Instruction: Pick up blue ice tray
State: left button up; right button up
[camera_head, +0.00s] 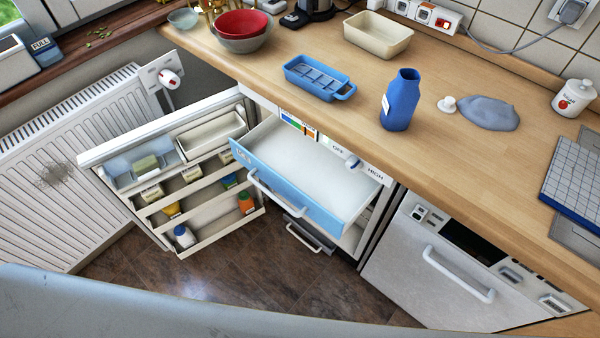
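The blue ice tray (318,78) is a shallow rectangular tray with dividers and a handle loop at its right end. It lies on the wooden countertop (420,110) near the front edge, above the open fridge. Nothing is touching it from above, and its inside appears empty. Neither of my grippers shows in the head view, so I cannot see whether they are open or shut.
A blue bottle (401,100) stands right of the tray. Nested bowls (241,28) and a cream container (377,34) are behind. Below, the fridge door (170,170) and a blue-fronted drawer (290,188) stick out. A dishwasher (450,265) is at right.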

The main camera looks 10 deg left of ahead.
aim_at(328, 84)
jog(key=i+j, duration=0.1)
jog(key=j, duration=0.2)
jog(key=i+j, duration=0.15)
jog(key=j, duration=0.2)
jog(key=i+j, duration=0.1)
jog(key=j, duration=0.2)
jog(key=i+j, duration=0.1)
jog(key=j, duration=0.25)
jog(key=j+z, duration=0.15)
jog(key=z, duration=0.25)
jog(key=i+j+z, duration=0.1)
jog(key=z, duration=0.3)
jog(key=j+z, duration=0.3)
jog(key=z, duration=0.15)
jog(key=j+z, duration=0.15)
jog(key=z, duration=0.25)
